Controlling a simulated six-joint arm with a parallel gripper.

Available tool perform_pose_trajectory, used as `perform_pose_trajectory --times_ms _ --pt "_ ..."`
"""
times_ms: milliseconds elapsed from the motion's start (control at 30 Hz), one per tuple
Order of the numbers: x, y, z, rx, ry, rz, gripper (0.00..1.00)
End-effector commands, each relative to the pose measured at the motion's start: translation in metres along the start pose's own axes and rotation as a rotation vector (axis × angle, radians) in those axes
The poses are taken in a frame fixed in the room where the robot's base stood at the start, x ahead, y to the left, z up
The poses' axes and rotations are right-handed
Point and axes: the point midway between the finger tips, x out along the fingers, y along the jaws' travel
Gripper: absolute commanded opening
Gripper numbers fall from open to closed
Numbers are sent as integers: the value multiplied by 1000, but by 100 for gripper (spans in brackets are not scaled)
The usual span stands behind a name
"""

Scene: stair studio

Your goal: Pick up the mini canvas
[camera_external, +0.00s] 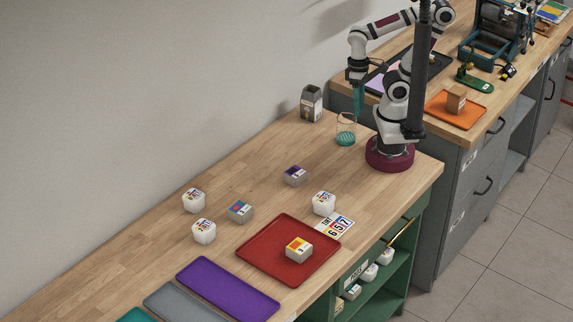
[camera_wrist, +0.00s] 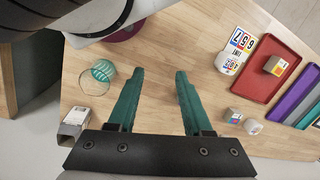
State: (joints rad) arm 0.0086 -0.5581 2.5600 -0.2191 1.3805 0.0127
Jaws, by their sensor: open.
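No single thing is clearly marked as the mini canvas. Small grey blocks with painted tops stand on the bench: a yellow-and-orange-topped block (camera_external: 299,249) on the red tray (camera_external: 262,259), a teal-and-pink-topped block (camera_external: 240,212), and a purple-topped block (camera_external: 295,175). The tray block also shows in the wrist view (camera_wrist: 274,66). My gripper (camera_external: 357,112) points down above the bench's far end, near the glass, away from these blocks. In the wrist view its teal fingers (camera_wrist: 159,71) are apart, with only bare wood between them.
White rounded pots (camera_external: 324,203) (camera_external: 194,200) (camera_external: 204,231) stand near the blocks. A glass with teal contents (camera_external: 346,135) and a grey holder (camera_external: 311,104) stand near my gripper. A number card (camera_external: 335,226) lies by the tray. Bench left of the pots is clear.

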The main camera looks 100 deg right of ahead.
Motion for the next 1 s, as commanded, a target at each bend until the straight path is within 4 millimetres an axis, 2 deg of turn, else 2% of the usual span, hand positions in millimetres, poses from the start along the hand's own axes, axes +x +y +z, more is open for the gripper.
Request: perform_pose_trajectory --times_ms 400,467,700,900,967,1000 --pt "0 0 0 0 0 0 50" --pt "0 0 0 0 0 0 59" --pt "0 0 0 0 0 0 100" --pt "0 0 0 1 -2 -1 100" --pt "2 -7 2 15 -35 -22 100" --pt "5 -19 4 39 -87 -57 100"
